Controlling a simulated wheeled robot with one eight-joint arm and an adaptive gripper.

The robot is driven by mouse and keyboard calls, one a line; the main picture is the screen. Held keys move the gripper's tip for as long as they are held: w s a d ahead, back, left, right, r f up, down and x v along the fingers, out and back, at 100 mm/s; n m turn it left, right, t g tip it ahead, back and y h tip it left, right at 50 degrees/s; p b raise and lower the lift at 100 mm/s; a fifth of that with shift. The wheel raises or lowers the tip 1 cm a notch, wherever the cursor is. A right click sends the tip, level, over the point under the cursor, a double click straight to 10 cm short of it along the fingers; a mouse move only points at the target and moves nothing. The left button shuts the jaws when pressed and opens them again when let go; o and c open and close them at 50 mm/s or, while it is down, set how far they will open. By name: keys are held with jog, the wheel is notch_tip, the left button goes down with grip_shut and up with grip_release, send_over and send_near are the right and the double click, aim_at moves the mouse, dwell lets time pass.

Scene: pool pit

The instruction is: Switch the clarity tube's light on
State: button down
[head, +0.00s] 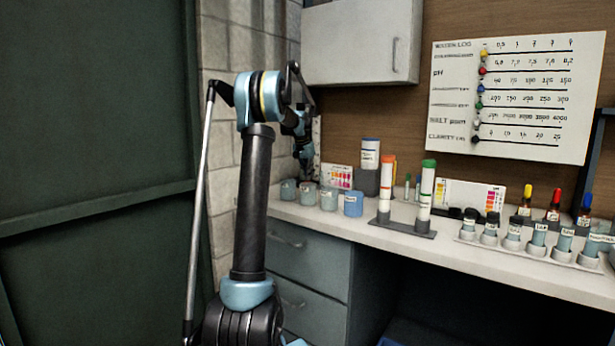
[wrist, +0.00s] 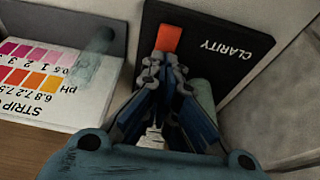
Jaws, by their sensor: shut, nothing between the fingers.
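A black panel (wrist: 215,45) marked CLARITY shows in the wrist view, its lettering tilted. An orange-red rectangular piece (wrist: 169,38) sits on it, just beyond my fingertips; it looks like a switch, but I cannot tell its position. My gripper (wrist: 166,64) is shut and empty, its tips close to the lower edge of this piece; I cannot tell whether they touch. A pale green surface (wrist: 204,94) shows partly behind the right finger; I cannot tell whether it is the clarity tube. In the head view my gripper (head: 304,168) is low at the counter's far left corner.
A strip colour chart (wrist: 45,75) lies left of my fingers in the wrist view. In the head view, several labelled cups (head: 329,199) stand just right of my gripper. A rack with two capped tubes (head: 425,195) stands farther right. A wall cabinet (head: 360,42) hangs above.

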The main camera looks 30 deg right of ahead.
jog(key=shift+w+d+f+g+y, duration=0.1)
jog(key=shift+d+f+g+y, duration=0.15)
jog(key=shift+y, duration=0.3)
jog(key=shift+d+f+g+y, duration=0.15)
jog(key=shift+f+y, duration=0.2)
jog(key=shift+y, duration=0.2)
jog(key=shift+a, duration=0.1)
